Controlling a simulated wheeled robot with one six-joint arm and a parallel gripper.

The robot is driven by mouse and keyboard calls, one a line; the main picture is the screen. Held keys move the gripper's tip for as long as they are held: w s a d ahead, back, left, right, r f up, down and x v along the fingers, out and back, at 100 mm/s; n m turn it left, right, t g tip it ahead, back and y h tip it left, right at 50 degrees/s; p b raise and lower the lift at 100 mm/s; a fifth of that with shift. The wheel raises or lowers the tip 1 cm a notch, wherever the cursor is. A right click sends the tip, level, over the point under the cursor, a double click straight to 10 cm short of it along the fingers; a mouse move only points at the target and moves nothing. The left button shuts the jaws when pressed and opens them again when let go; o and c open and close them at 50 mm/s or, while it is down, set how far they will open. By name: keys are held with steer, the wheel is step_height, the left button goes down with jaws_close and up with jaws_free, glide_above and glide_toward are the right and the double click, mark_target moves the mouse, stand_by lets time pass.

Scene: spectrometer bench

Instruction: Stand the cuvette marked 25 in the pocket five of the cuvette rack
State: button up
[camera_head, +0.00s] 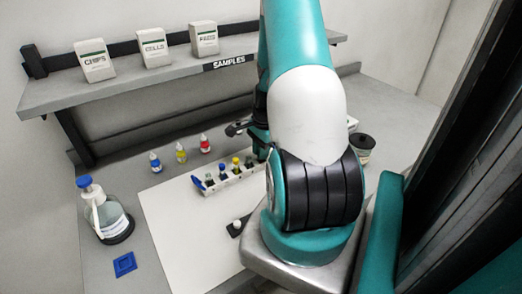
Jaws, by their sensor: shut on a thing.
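The white cuvette rack (229,181) stands on the pale mat, and its right end is hidden behind my arm. Several cuvettes with coloured caps stand in it, among them a blue-capped one (198,184) at the left end that looks tilted and a yellow-capped one (236,163). Their marks are too small to read, so I cannot tell which is 25, nor number the pockets. My gripper (262,153) is over the right part of the rack, largely hidden by my arm. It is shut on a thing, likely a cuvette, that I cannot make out.
Blue, yellow and red dropper bottles (181,153) stand behind the rack. A blue-capped wash bottle (105,215) and a blue square (124,264) are at left. A shelf (130,80) with three boxes overhangs the back. A dark-lidded jar (361,147) is at right. The mat's front left is clear.

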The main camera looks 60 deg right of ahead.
steer(key=shift+f, duration=0.25)
steer(key=o, duration=0.8)
steer(key=shift+r, duration=0.15)
step_height(320, 180, up, 17)
steer(key=s+d+b, duration=0.1)
steer(key=d+b, duration=0.1)
stand_by(0.5)
